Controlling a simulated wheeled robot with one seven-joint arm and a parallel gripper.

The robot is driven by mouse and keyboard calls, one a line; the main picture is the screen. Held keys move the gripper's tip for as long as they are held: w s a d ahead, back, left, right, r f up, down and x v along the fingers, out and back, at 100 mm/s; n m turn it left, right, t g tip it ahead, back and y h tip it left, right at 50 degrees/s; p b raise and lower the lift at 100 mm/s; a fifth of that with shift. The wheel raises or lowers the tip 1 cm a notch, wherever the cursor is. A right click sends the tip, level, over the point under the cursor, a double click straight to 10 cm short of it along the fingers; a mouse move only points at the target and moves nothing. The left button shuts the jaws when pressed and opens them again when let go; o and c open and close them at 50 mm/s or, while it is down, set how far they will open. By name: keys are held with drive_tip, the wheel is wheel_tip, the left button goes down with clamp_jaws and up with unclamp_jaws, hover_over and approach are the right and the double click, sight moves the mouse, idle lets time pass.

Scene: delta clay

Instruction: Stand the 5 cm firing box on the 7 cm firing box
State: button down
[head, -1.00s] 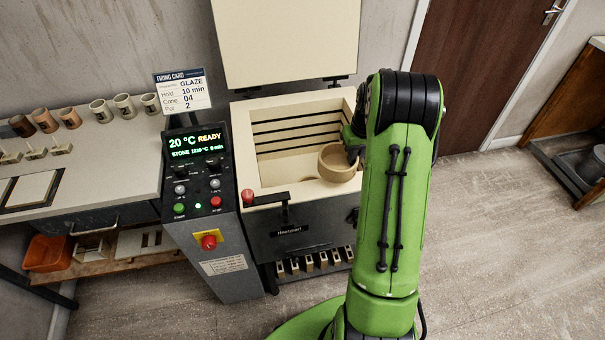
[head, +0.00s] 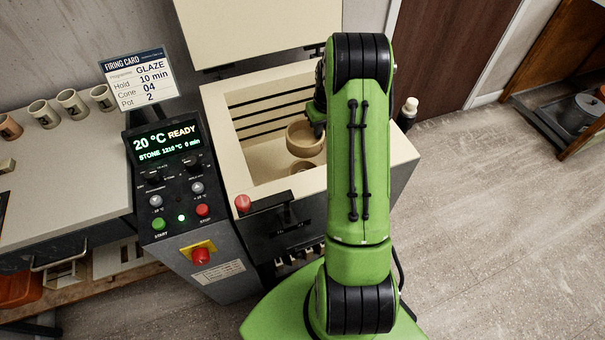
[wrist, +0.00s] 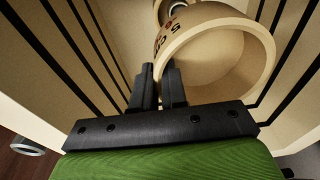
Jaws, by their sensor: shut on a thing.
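The 5 cm firing box, a cream, open round ring (head: 304,138), hangs inside the kiln chamber. In the wrist view it fills the upper middle (wrist: 222,85), with dark marking on its outer wall that I read only in part. My gripper (wrist: 159,70) is shut on its wall; in the head view the gripper (head: 317,112) is partly hidden by my arm. A second round cream piece (head: 302,167), probably the 7 cm firing box, shows just below it in the chamber. In the wrist view a pale ring (wrist: 172,10) appears beyond the held box. I cannot tell whether the two touch.
The kiln's pale rim (head: 408,152) surrounds the chamber, with dark grooves along the inner walls. The raised lid (head: 255,30) stands behind. The control panel (head: 172,170) reads 20 °C READY and stands left. Several cups (head: 72,103) line the left bench.

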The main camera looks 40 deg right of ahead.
wheel_tip(320, 180, down, 14)
drive_tip(key=b, duration=0.5)
drive_tip(key=shift+w, duration=0.1)
drive_tip(key=shift+f, duration=0.1)
drive_tip(key=shift+f, duration=0.15)
drive_tip(key=c, duration=1.2)
unclamp_jaws()
drive_tip(key=shift+o, duration=0.2)
